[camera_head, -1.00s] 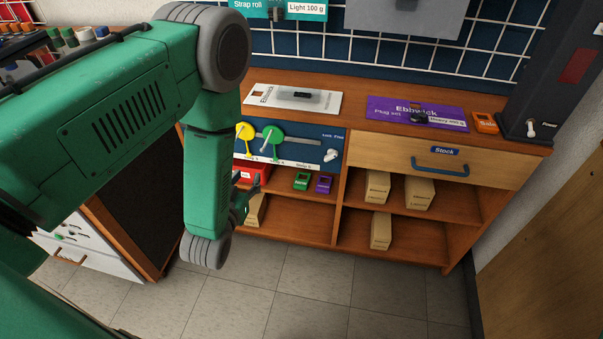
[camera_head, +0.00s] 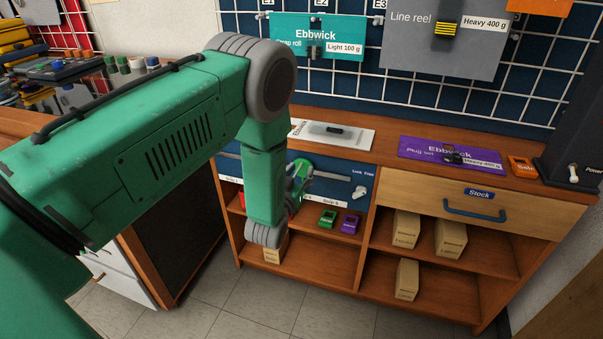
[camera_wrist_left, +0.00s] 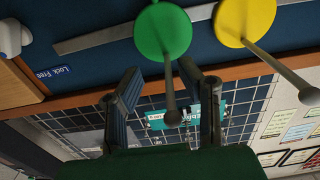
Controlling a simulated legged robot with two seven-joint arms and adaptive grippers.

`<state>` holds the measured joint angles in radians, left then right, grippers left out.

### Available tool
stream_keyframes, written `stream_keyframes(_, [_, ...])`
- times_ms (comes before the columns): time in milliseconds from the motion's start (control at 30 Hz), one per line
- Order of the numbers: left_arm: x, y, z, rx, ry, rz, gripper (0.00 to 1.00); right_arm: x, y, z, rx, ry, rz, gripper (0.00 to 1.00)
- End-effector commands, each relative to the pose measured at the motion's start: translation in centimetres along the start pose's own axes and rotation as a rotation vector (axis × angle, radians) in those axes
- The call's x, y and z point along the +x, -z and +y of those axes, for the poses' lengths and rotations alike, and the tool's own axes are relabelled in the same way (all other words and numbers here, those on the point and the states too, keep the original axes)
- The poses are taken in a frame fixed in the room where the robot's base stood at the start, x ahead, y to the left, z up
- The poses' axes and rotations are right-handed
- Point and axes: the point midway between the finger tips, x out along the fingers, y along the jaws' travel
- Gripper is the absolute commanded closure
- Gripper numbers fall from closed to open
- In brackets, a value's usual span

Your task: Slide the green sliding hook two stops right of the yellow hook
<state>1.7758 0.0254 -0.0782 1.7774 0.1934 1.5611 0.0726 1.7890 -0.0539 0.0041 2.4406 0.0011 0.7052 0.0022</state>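The green sliding hook, a round disc with a rod, sits on the grey rail of the blue panel. Its disc (camera_wrist_left: 163,32) is clear in the left wrist view; in the head view the green hook (camera_head: 303,167) shows partly beside my arm. The yellow hook (camera_wrist_left: 246,18) is beside it in the wrist view; in the head view my arm hides it. My left gripper (camera_wrist_left: 160,72) is open, its two fingers apart, with the green hook's rod appearing between them. I cannot tell whether they touch it. My right gripper is not in view.
A white lever (camera_head: 358,192) with a Lock/Free label is at the panel's right end. Below, a green box (camera_head: 327,219) and a purple box (camera_head: 350,224) stand on the shelf. Bare rail (camera_head: 332,177) shows right of the green hook.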

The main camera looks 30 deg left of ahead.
Motion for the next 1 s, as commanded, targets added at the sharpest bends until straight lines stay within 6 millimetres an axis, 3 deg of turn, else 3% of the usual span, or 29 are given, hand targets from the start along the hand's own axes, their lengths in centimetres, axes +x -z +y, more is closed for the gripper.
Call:
stream_keyframes(400, [0.9,0.2,0.2,0.004,0.001,0.001,0.67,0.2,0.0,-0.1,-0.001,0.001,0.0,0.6])
stream_keyframes(500, [0.8,0.2,0.3,0.005,0.001,0.001,1.0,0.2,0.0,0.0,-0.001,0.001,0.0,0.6])
stream_keyframes(733, [0.8,0.2,0.3,0.001,0.0,0.002,1.0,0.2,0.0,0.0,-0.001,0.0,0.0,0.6])
stream_keyframes(867, [0.9,0.2,2.5,-0.001,-0.003,0.005,1.0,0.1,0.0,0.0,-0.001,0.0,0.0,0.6])
stream_keyframes(1000, [0.9,0.2,5.9,0.0,-0.003,0.005,1.0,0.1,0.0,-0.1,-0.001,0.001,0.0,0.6])
